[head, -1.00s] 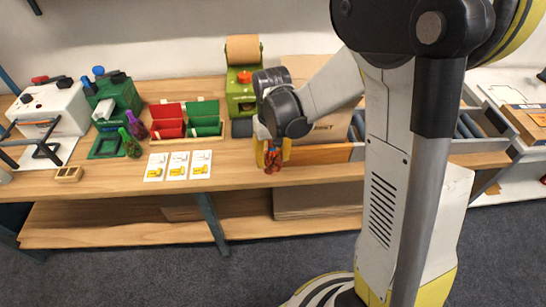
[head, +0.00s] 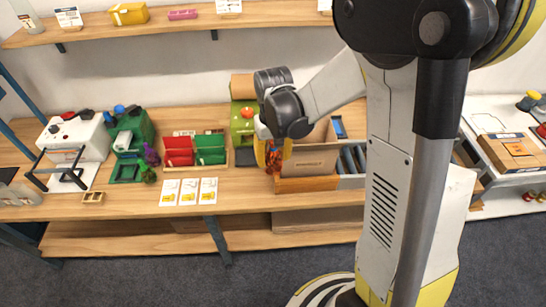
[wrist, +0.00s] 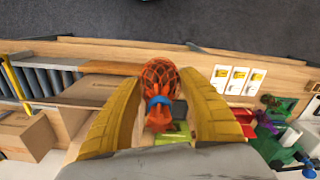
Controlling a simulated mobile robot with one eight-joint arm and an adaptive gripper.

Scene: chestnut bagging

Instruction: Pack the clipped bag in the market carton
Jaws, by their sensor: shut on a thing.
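My gripper (wrist: 160,108) is shut on an orange-red net bag (wrist: 160,75) with a blue clip (wrist: 158,101) round its neck. The bag lies between the two yellow fingers in the wrist view, its round end beyond the tips. In the head view the gripper (head: 273,152) hangs over the bench, and only a little of the bag (head: 271,166) shows. Another carton (head: 512,151) lies on the white side table at right. I cannot tell which is the market carton.
Red and green bins (head: 196,150) and several white cards (head: 189,191) are left of the gripper. A green dispenser (head: 242,122) stands behind it. Grey dividers (head: 352,160) stand right of the carton. An upper shelf (head: 170,30) spans the back.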

